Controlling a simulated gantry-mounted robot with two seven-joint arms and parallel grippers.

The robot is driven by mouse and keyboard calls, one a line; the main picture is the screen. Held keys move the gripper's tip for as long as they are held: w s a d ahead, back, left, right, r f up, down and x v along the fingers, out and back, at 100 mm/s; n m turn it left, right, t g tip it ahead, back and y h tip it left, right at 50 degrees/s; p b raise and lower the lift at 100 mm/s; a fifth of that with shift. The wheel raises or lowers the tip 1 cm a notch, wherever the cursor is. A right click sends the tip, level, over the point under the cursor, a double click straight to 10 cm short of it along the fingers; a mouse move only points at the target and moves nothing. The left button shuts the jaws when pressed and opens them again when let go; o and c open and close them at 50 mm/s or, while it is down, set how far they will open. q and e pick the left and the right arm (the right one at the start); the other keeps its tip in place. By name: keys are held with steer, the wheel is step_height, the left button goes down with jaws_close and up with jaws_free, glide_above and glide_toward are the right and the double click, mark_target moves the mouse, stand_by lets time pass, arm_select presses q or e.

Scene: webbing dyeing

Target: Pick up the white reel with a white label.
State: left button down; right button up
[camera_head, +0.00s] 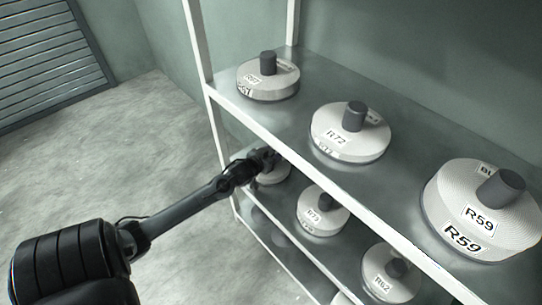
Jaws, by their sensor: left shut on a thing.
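My left arm reaches in from the lower left. Its gripper (262,160) is at the left end of the second shelf, shut on the dark knob of a white reel (272,176). The gripper and the top shelf's edge hide much of that reel, and its label cannot be read. Other white reels with white labels and dark knobs stand on the top shelf: one at the far left (283,84), R72 (330,150) and R59 (445,205). R73 (309,216) and R62 (377,279) stand on the second shelf. My right gripper is not in view.
The metal shelf unit has a pale front rail (300,160) and an upright post (201,45) close to my left gripper. A lower shelf shows beneath. The concrete floor (110,150) at left is clear, with a slatted shutter (45,60) behind.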

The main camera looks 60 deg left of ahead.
arm_select(q)
steer(key=shift+r+p, duration=0.3)
steer(key=shift+r, duration=0.35)
steer(key=r+p, duration=0.2)
steer(key=r, duration=0.1)
steer(key=shift+w+d+r, duration=0.1)
steer(key=shift+d+r, duration=0.05)
steer(key=shift+d, duration=0.05)
steer(key=w+d+r+p, duration=0.3)
steer(key=d+r+p, duration=0.2)
steer(key=d, duration=0.5)
steer(key=shift+d+r, duration=0.4)
steer(key=shift+r, duration=0.15)
steer(key=shift+w, duration=0.1)
